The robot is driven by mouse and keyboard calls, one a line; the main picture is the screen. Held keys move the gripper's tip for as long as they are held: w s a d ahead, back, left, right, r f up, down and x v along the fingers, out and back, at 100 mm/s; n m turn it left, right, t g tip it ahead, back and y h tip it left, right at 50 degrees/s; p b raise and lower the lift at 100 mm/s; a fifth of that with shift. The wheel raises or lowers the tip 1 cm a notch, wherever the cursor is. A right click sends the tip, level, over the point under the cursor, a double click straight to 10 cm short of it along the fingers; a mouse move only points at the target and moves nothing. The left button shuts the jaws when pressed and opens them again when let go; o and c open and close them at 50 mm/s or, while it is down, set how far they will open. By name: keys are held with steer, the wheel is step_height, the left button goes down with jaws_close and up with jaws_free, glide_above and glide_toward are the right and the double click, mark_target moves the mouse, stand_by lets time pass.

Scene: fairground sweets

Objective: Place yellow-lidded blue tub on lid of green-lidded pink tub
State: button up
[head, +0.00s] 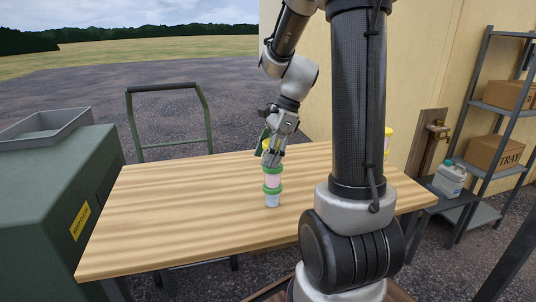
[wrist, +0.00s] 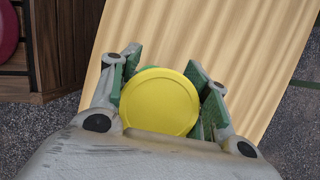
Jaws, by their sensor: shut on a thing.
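My gripper (wrist: 165,85) is shut on a yellow-lidded tub (wrist: 160,101). The green-lidded pink tub (head: 272,180) stands upright on a green-lidded light-blue tub (head: 272,200) on the table. My gripper appears right above or just behind this stack; I cannot tell whether the held tub touches the pink tub's lid.
Another yellow-lidded item (head: 388,134) shows partly behind my arm at the right of the wooden table (head: 165,215). The table's left half is clear. A green cabinet (head: 50,185) with a grey tray (head: 45,127) stands left; a shelf with boxes (head: 493,153) stands right.

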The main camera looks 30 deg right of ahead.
steer(key=o, duration=1)
steer(key=shift+o, duration=0.2)
steer(key=v, duration=1.1)
steer(key=shift+r, duration=0.25)
steer(key=shift+s+r, duration=0.2)
steer(key=shift+r, duration=0.1)
steer(key=s+a+n+t+h, duration=0.1)
steer(key=s+a+n+h, duration=0.1)
steer(key=s+n, duration=0.5)
steer(key=s+a+f+n+t+h, duration=0.1)
steer(key=s+a+n+t+h, duration=0.1)
steer(key=s+n, duration=0.6)
steer(key=shift+s+a+f+n, duration=0.25)
steer(key=shift+a+n, duration=0.65)
steer(key=shift+n, duration=1.8)
